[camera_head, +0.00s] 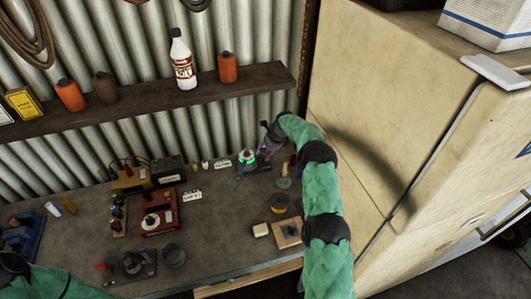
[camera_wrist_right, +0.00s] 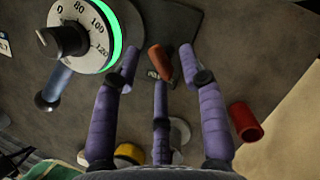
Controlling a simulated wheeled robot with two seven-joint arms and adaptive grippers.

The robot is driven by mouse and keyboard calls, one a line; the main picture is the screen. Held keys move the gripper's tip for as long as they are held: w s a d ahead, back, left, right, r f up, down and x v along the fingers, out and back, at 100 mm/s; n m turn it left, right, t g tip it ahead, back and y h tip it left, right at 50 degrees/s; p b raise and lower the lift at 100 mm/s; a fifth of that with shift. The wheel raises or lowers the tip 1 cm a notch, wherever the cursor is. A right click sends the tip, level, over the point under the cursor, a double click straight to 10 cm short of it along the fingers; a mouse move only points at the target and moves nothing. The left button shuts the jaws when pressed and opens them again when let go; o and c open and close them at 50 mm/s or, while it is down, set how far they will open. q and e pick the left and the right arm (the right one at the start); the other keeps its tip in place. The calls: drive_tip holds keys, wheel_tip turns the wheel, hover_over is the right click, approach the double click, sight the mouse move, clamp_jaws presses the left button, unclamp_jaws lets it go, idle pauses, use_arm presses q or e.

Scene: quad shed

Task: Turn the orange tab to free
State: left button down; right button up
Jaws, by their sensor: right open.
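The orange tab (camera_wrist_right: 159,60) shows in the right wrist view as a small tapered piece with its narrow end towards the gripper. My right gripper (camera_wrist_right: 160,74) has its purple fingers spread, one on each side of the tab and one below it. I cannot tell whether any finger touches the tab. In the head view my right gripper (camera_head: 264,150) is at the back of the bench, right beside a device with a green-lit dial (camera_head: 247,156); the tab is not clear there. My left arm shows at the lower left, but its gripper is out of view.
The numbered dial (camera_wrist_right: 85,32) is close to the left finger. A red cylinder (camera_wrist_right: 245,121) lies right of the right finger. A red box (camera_head: 160,211) and other tools crowd the bench left of it. A large cream cabinet (camera_head: 385,110) borders my right arm.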

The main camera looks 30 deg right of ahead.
clamp_jaws()
drive_tip(key=b, duration=0.1)
drive_tip(key=n+b, duration=0.1)
drive_tip(key=shift+w+d+f+n+y+b, duration=0.1)
drive_tip(key=shift+d+f+n+y+b, duration=0.05)
drive_tip(key=shift+f+n+y+b, duration=0.2)
drive_tip(key=shift+r+n+g+y+b, duration=0.3)
drive_tip(key=shift+n+g+y+b, duration=0.1)
drive_tip(key=shift+n+b, duration=0.85)
unclamp_jaws()
drive_tip(key=v, duration=0.7)
drive_tip(key=shift+r, duration=0.25)
